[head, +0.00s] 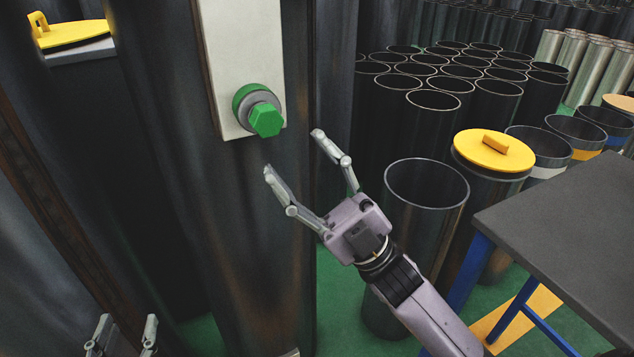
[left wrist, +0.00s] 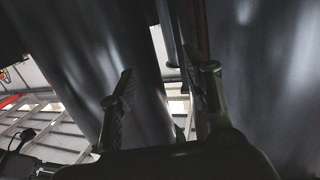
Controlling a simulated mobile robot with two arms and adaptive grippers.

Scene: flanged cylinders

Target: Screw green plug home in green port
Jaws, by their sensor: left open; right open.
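The green plug (head: 266,119) has a hexagonal head and sits in the green port (head: 243,97), with a grey collar between them. The port is on a pale panel (head: 235,50) fixed to a dark upright column. My right gripper (head: 292,152) is open and empty, a little below and to the right of the plug, fingers pointing up toward it. My left gripper (head: 124,330) is at the bottom left, low and away from the panel; it is open. In the left wrist view, its open fingers (left wrist: 165,90) have dark cylinders behind them.
Several dark open cylinders (head: 427,183) stand to the right, one with a yellow lid (head: 494,150). A dark-topped table (head: 570,220) with blue legs is at the right. Another yellow lid (head: 72,34) rests on a ledge at the upper left. Green floor shows between them.

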